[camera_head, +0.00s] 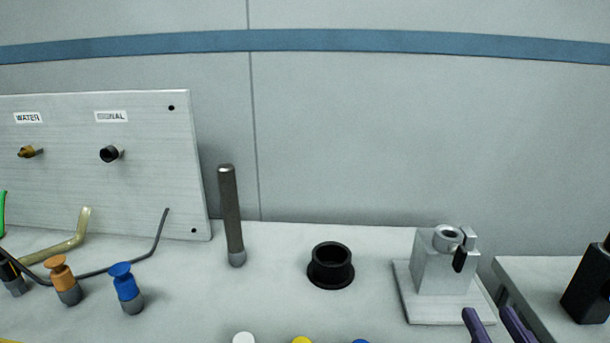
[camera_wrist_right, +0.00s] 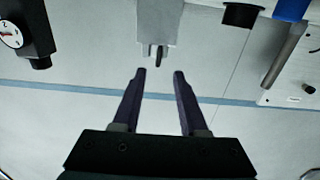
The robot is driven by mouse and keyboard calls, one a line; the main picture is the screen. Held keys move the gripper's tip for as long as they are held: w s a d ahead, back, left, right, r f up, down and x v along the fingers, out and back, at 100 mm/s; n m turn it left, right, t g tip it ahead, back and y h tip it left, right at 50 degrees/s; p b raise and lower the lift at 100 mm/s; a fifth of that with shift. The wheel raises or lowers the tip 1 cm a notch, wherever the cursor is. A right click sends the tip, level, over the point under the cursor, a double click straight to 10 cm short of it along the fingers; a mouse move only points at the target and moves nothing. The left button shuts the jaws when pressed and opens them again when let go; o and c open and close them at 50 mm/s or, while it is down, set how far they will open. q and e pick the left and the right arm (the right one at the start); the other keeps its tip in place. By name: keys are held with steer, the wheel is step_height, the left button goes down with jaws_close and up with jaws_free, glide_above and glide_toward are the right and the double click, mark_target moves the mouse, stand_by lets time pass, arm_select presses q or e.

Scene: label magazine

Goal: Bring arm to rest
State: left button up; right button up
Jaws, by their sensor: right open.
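My right gripper (camera_head: 487,311) shows only as two purple fingers at the bottom edge of the head view, in front of the metal block. In the right wrist view, its fingers (camera_wrist_right: 160,72) stand apart with nothing between them. The grey metal block (camera_head: 430,265) has a ring and a small black lever on top and stands on a flat base plate. It also shows in the wrist view (camera_wrist_right: 158,18), beyond the fingertips, with a gap that I cannot measure. My left gripper is not in view.
A black ring-shaped holder (camera_head: 331,268) and an upright dark rod (camera_head: 230,205) stand left of the block. Orange (camera_head: 61,276) and blue (camera_head: 125,285) plugs stand near a labelled panel (camera_head: 150,170). A black device (camera_head: 590,285) is at the right. Bench between holder and block is clear.

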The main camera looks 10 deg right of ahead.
steer(key=s+a+r+n+g+y+p, duration=0.2)
steer(key=s+a+r+g+p, duration=0.2)
steer(key=s+r+g+p, duration=0.3)
steer(key=s+a+r+n+g+y+p, duration=0.2)
steer(key=s+a+r+g+p, duration=0.1)
steer(key=s+r+g+p, duration=0.4)
steer(key=w+r+p+v, duration=0.1)
steer(key=w+p+v, duration=0.1)
steer(key=p+v, duration=1)
steer(key=w+p+v, duration=0.3)
steer(key=p+v, duration=0.9)
steer(key=w+r+p+v, duration=0.1)
steer(key=w+p+v, duration=0.2)
steer(key=p+v, duration=0.9)
steer(key=shift+w+r, duration=0.2)
steer(key=shift+r, duration=0.2)
